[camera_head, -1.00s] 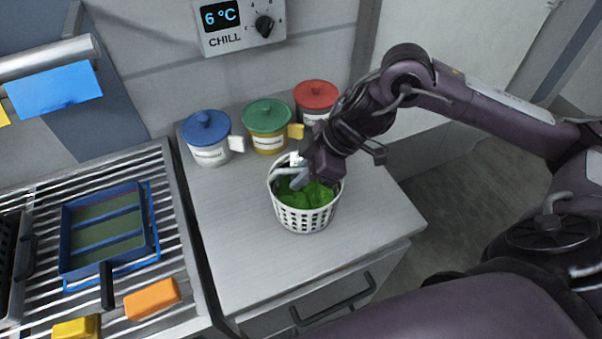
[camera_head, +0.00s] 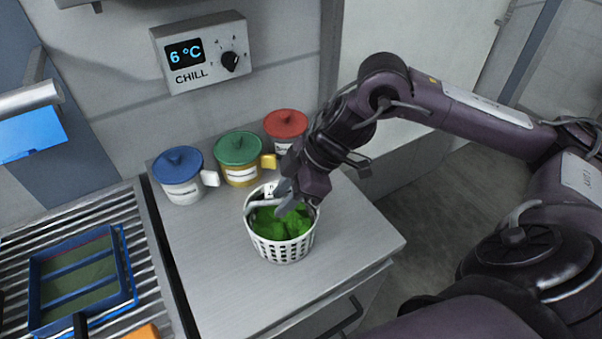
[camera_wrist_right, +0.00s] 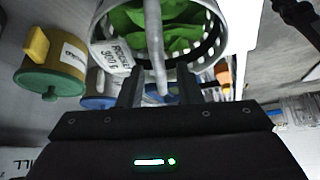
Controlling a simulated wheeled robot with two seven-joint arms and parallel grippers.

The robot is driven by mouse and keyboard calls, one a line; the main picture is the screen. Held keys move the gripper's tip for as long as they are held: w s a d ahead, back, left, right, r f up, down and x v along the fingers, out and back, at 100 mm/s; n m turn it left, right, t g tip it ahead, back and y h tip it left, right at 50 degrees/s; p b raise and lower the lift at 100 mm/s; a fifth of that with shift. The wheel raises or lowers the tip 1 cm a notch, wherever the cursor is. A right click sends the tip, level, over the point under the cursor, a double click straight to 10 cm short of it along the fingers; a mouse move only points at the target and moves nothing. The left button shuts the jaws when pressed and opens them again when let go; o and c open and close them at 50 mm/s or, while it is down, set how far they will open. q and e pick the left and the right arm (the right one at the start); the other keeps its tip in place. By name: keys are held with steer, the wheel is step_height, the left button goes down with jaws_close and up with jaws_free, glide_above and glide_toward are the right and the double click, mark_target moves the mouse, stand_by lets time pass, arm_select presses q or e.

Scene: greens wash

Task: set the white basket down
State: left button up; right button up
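The white basket (camera_head: 284,249) is a perforated round tub with green leaves (camera_head: 280,224) inside. It stands upright on the grey counter (camera_head: 215,290), in front of the lidded mugs. My right gripper (camera_head: 283,197) is at its rim and handle. In the right wrist view the two dark fingers (camera_wrist_right: 158,88) stand apart, with the grey handle (camera_wrist_right: 154,45) between them and a visible gap beside it. The basket (camera_wrist_right: 100,47) and its paper label also show there. The basket's far side is partly hidden by my gripper. My left gripper is not in view.
Blue-lidded (camera_head: 181,190), green-lidded (camera_head: 240,174) and red-lidded (camera_head: 286,125) mugs stand close behind the basket. A blue tray (camera_head: 127,275) lies on the ribbed drainer at left. A chill panel (camera_head: 205,55) is on the wall. The counter in front of the basket is clear.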

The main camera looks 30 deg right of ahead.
steer(key=v, duration=0.9)
steer(key=shift+a+b, duration=0.1)
steer(key=shift+b, duration=0.2)
